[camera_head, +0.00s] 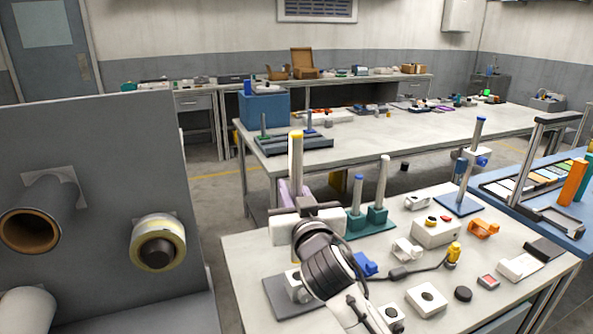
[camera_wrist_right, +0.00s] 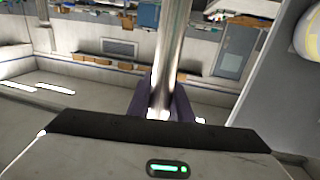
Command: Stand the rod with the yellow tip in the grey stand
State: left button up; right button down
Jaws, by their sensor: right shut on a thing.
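My right gripper (camera_head: 294,190) is shut on the metal rod with the yellow tip (camera_head: 296,155) and holds it upright, yellow tip up. In the right wrist view the rod (camera_wrist_right: 174,45) stands between the purple fingers (camera_wrist_right: 160,100). The grey stand (camera_head: 280,300) appears as a dark grey plate with a pale block at the near left of the workbench. My wrist and arm cover part of it. The rod's lower part is hidden behind my gripper, so I cannot tell how it lines up with the block. My left gripper is not in view.
A teal stand (camera_head: 385,228) with two upright rods is close to the right of my gripper. A blue plate (camera_head: 458,206) carries another upright rod. Several small parts and a cable cover the bench (camera_head: 448,312). A grey panel with rolls (camera_head: 110,115) stands at left.

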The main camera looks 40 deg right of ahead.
notch_tip(320, 180, down, 8)
jog(key=w+d+b, duration=0.1)
jog(key=d+b, duration=0.1)
jog(key=b, duration=0.5)
jog(key=shift+w+r+m+h, duration=0.25)
jog(key=shift+m+h, duration=0.05)
jog(key=shift+h, duration=0.1)
jog(key=shift+a, duration=0.1)
notch_tip(320, 180, down, 5)
jog(key=b, duration=0.4)
jog(key=shift+s, duration=0.1)
dwell(0.5)
jog(key=c, duration=1.5)
grip_release()
jog(key=shift+f, duration=0.1)
